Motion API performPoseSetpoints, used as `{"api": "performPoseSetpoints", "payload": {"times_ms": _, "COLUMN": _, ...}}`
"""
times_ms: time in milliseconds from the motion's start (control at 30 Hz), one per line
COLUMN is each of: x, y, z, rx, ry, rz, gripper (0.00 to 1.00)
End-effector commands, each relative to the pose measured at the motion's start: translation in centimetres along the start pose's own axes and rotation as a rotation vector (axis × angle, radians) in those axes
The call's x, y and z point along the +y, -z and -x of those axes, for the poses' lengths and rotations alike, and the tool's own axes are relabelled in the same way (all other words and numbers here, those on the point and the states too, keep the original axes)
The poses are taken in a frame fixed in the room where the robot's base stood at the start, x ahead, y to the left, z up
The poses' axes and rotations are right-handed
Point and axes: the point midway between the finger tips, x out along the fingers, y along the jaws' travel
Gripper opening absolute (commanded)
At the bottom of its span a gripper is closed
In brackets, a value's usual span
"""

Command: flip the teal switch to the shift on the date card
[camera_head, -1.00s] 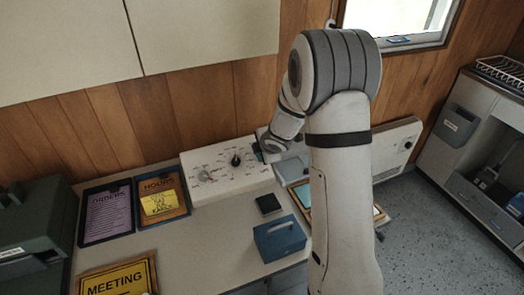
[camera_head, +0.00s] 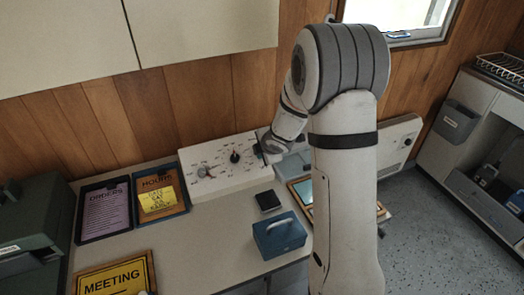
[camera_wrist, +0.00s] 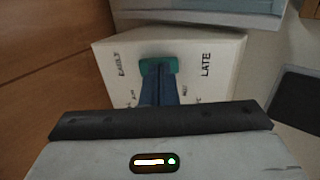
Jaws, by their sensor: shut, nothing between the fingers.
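The teal switch (camera_wrist: 174,66) sits on the white panel, with EARLY printed to its left and LATE to its right in the wrist view. My gripper (camera_wrist: 158,72) is shut and empty, its fingertips over the middle of the switch, hiding its lever. I cannot tell which way the switch is set, or whether the fingers touch it. In the head view my gripper (camera_head: 265,153) is at the right end of the white control panel (camera_head: 215,182). The yellow date card (camera_head: 159,203) lies on the HOURS board; its last line appears to read EARLY.
The panel also carries a black knob (camera_head: 235,157) and a dial (camera_head: 204,171). A blue box (camera_head: 279,237) and a dark pad (camera_head: 268,201) lie in front of it. The ORDERS board (camera_head: 104,209) and MEETING sign (camera_head: 115,277) are at left. The desk's middle is clear.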

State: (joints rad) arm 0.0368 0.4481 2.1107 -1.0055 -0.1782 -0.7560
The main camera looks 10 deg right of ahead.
Motion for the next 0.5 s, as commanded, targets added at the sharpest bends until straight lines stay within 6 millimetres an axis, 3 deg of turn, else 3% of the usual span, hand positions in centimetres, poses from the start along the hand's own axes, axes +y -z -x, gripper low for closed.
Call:
{"api": "performPoseSetpoints", "payload": {"times_ms": 167, "x": 0.7, "y": -0.1, "z": 2.4, "rx": 0.0, "ry": -0.001, "rz": 0.0, "gripper": 0.0}}
{"api": "performPoseSetpoints", "payload": {"times_ms": 500, "x": 0.9, "y": -0.2, "z": 9.9, "rx": -0.001, "ry": -0.001, "rz": 0.0, "gripper": 0.0}}
